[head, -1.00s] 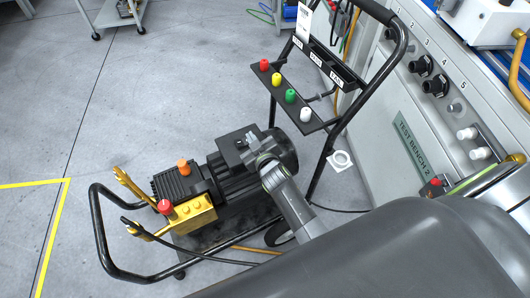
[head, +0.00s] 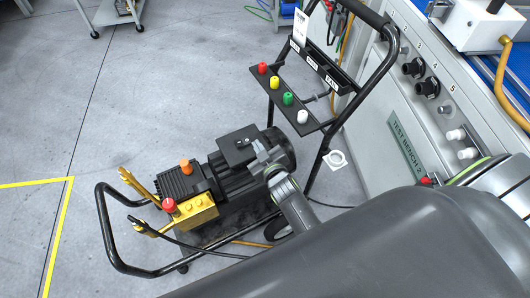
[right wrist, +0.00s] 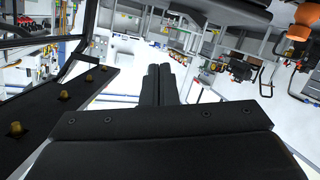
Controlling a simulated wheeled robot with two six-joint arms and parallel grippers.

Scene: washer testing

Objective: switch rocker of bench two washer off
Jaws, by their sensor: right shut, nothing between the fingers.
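The washer beside Test Bench 2 has a dark motor (head: 265,145) with a black box (head: 236,147) on top, a yellow pump block (head: 195,212) and a black tube frame (head: 103,225). I cannot make out its rocker; my gripper and arm cover part of the motor. My right gripper (head: 258,153) is at the right edge of the black box in the head view; I cannot tell if it touches. In the right wrist view its fingers (right wrist: 160,75) are shut together with nothing between them. My left gripper is not in view.
A nozzle shelf (head: 322,125) with red, yellow, green and white nozzles hangs on the frame; a dark board with brass fittings (right wrist: 15,128) is close at left in the wrist view. Test Bench 2 (head: 365,150) stands right. Floor (head: 100,130) is clear to the left.

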